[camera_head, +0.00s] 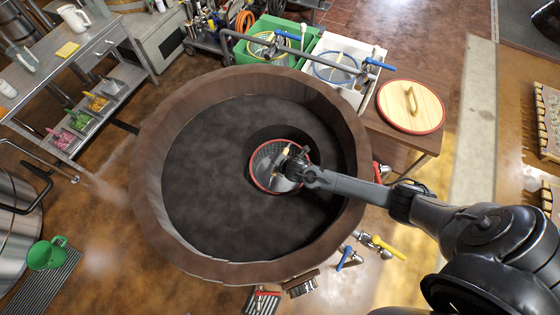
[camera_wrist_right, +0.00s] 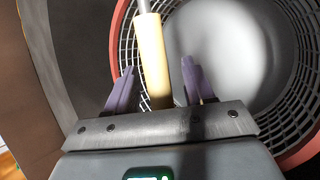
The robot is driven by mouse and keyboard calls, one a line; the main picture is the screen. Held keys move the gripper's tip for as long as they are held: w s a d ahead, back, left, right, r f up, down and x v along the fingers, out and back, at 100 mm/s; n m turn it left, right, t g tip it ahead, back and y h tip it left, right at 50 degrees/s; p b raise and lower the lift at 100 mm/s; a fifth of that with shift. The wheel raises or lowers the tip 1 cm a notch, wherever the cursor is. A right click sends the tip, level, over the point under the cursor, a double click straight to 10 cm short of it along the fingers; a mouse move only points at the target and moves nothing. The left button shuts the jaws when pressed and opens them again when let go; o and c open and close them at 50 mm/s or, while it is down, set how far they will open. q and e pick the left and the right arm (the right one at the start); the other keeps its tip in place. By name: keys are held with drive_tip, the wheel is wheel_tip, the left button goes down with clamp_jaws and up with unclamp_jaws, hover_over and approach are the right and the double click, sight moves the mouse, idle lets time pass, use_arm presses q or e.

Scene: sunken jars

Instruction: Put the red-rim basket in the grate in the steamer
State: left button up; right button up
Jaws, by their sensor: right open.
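The red-rim basket (camera_head: 254,170) has a perforated wall and a smooth pale inside. In the head view it sits within the big round brown vat (camera_head: 150,165), right of its middle, by a darker round patch of the vat's dark inner surface (camera_head: 215,190). Its red rim (camera_wrist_right: 116,45) also shows in the right wrist view. My right gripper (camera_wrist_right: 158,85) is open, with one purple finger on each side of the basket's tan handle (camera_wrist_right: 152,55). I cannot tell whether the fingers touch it. The arm hides part of the basket in the head view. My left gripper is not in view.
A wooden round lid (camera_head: 411,105) with a red edge lies on a side table at the right. A green bin (camera_head: 280,30) and a white bin (camera_head: 340,62) hold other baskets behind the vat. The vat's high wall surrounds the basket; its left inside is clear.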

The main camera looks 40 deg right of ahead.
drive_tip(key=shift+s+r, duration=0.15)
drive_tip(key=shift+r, duration=0.25)
drive_tip(key=s+a+r+m+g+y+p, duration=0.2)
drive_tip(key=s+a+r+m, duration=0.7)
drive_tip(key=s+a+r, duration=0.55)
drive_tip(key=s+d+r+m+g, duration=0.2)
drive_tip(key=s+d+r+m, duration=0.1)
drive_tip(key=s+r+m, duration=0.6)
drive_tip(key=shift+s+d+r+m, duration=0.15)
drive_tip(key=shift+s+r+m, duration=0.15)
drive_tip(key=shift+s+m, duration=0.55)
drive_tip(key=shift+s, duration=0.1)
